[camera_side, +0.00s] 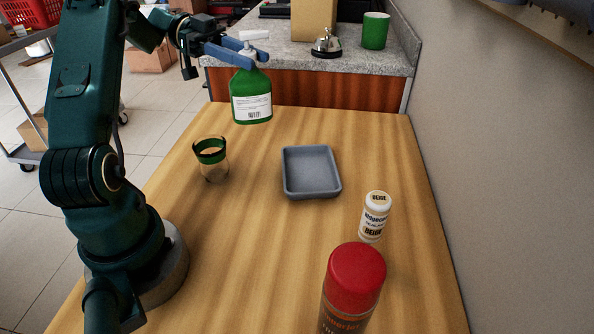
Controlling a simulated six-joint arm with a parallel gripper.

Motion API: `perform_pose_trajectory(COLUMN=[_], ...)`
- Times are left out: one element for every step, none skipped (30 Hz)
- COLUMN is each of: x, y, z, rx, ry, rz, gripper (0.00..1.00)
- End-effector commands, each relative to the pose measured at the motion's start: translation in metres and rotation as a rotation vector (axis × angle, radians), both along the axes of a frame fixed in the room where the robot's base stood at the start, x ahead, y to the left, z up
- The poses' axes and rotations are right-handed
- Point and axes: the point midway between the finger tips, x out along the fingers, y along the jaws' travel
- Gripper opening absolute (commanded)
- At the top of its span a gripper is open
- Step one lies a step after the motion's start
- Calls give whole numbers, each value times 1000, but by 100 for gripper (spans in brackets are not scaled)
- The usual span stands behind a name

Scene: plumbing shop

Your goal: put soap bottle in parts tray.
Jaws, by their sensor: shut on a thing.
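The soap bottle (251,95) is green with a white label and a white pump top. My gripper (248,57) is shut on it near its neck, with blue fingers on either side. The bottle is upright near the far left edge of the wooden table. I cannot tell for sure whether its base is clear of the table. The parts tray (311,192) is a shallow grey square dish on the table, nearer the camera and to the right of the bottle. The tray is empty.
A glass with a green band (211,160) stands left of the tray. A white bottle labelled beige (374,217) and a red-capped can (352,290) stand at the right front. A counter (290,55) with a bell (326,44) and green cup (375,31) lies behind.

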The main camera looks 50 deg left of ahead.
Motion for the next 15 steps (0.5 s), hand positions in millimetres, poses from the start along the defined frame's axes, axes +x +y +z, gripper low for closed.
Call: perform_pose_trajectory(x=[2, 4, 7, 10, 13, 18, 21, 25, 30, 33, 37, 42, 45, 48, 52], y=[-4, -6, -12, -16, -22, -29, -35, -41, -49, -54, -60, -67, -72, -76, -82], z=[-2, -4, -7, -10, -13, -19, -23, -27, -32, -36, -40, -46, -49, -53, -57], rx=[-18, -22, -26, -27, -27, -27, -28, -26, -26, -25, -26, -24, -25, -24, -22], ry=[1, 1, 1, 1, 3, 2, 3, 3, 4, 2, 4, 3, 3, 4, 3], rz=[-2, -3, -4, -5, -5, -7, -8, -7, -8, -9, -8, -10, -8, -9, -7], gripper=[0, 0, 0, 0, 0, 0, 0, 0, 0, 0, 0, 0, 0, 0, 0])
